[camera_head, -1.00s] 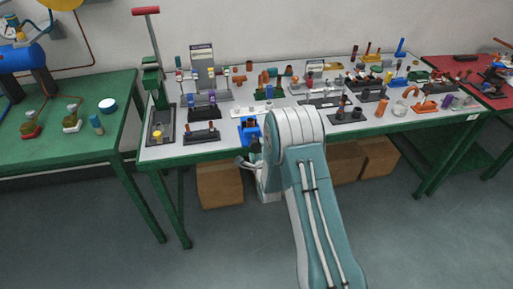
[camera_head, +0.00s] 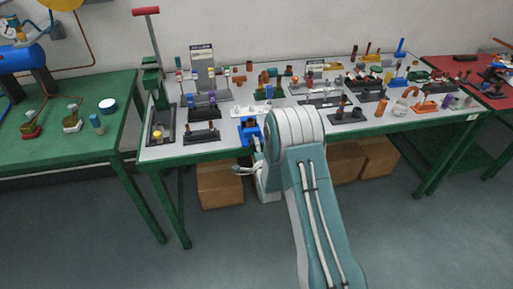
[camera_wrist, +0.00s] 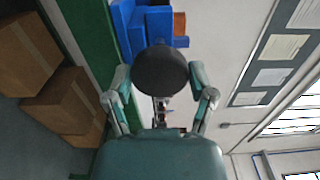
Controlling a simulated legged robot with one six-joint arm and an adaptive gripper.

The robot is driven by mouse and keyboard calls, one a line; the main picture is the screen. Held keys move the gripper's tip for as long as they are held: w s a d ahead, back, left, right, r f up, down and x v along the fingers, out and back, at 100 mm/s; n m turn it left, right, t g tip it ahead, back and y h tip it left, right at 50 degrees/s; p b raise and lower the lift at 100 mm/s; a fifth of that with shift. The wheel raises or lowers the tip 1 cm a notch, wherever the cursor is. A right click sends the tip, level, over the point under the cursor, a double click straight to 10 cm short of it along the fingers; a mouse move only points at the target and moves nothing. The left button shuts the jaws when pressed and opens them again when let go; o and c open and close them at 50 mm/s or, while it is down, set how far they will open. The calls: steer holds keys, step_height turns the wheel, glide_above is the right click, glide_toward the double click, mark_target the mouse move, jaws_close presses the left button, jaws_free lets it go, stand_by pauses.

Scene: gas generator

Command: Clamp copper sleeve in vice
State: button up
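The blue vice (camera_head: 249,130) stands at the front edge of the green-framed table. In the wrist view its blue body (camera_wrist: 133,25) fills the top, with a round black knob (camera_wrist: 160,70) toward me. An orange-brown piece (camera_wrist: 179,22), likely the copper sleeve, shows beside the blue jaws. I cannot tell whether it is clamped. My gripper (camera_wrist: 160,76) is open, with one finger on each side of the knob. Any contact is unclear. In the head view my gripper (camera_head: 247,160) is just in front of the vice, partly hidden by my arm.
The grey tabletop (camera_head: 225,140) holds several fittings and racks. A tall green press (camera_head: 152,80) with a red handle stands at its left end. Cardboard boxes (camera_head: 219,186) sit underneath. Another green table (camera_head: 70,150) is to the left. The floor in front is clear.

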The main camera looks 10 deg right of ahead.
steer(key=shift+f, duration=0.15)
steer(key=shift+m, duration=1.4)
steer(key=shift+s+f, duration=0.1)
steer(key=shift+m, duration=1.4)
steer(key=o, duration=1.1)
steer(key=shift+f, duration=0.1)
steer(key=shift+r, duration=0.25)
